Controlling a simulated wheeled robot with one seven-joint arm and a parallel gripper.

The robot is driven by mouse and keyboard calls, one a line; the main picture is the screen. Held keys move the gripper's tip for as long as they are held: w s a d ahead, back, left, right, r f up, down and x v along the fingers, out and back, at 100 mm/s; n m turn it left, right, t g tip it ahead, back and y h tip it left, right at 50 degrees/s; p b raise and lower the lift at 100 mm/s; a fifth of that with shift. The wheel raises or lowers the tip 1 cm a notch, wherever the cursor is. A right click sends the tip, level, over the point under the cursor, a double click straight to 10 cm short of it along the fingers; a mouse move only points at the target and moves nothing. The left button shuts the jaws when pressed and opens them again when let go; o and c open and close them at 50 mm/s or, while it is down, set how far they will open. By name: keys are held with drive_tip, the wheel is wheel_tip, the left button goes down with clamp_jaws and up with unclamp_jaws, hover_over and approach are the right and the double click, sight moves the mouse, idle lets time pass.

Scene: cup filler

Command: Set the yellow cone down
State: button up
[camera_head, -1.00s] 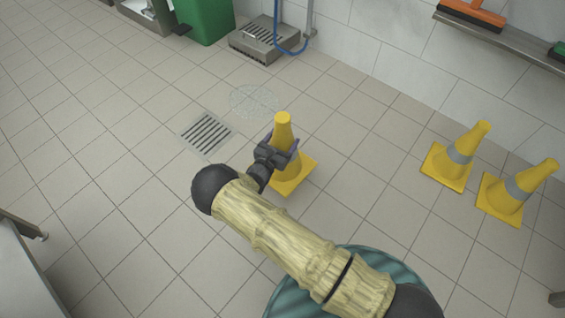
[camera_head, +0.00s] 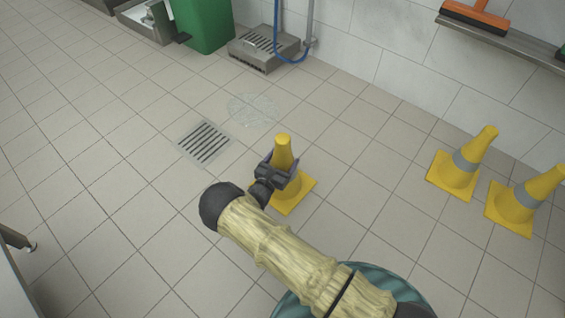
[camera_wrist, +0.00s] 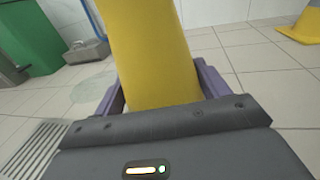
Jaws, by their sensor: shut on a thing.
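A yellow cone (camera_head: 282,150) with a square base stands upright in the middle of the head view, close to or on the tiled floor. I cannot tell whether its base touches the floor. My gripper (camera_head: 277,172) is shut around the cone's body, below its top. In the wrist view the yellow cone (camera_wrist: 152,55) rises between the purple fingers of my gripper (camera_wrist: 160,90). The cone's grey band, if it has one, is hidden by the gripper.
Two yellow cones with grey bands, one (camera_head: 455,170) and another (camera_head: 521,200), stand at the right by the wall. A floor drain (camera_head: 204,142) lies left of the held cone. A green bin (camera_head: 203,24) and a metal grate unit (camera_head: 263,47) stand at the back. Open floor lies left.

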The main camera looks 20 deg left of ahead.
drive_tip(key=o, duration=1.7)
drive_tip(key=shift+r, duration=0.1)
drive_tip(key=shift+s+a, duration=0.1)
drive_tip(key=shift+s, duration=0.1)
drive_tip(key=p+v, duration=0.5)
drive_tip(key=v, duration=0.6)
drive_tip(key=shift+s, duration=0.3)
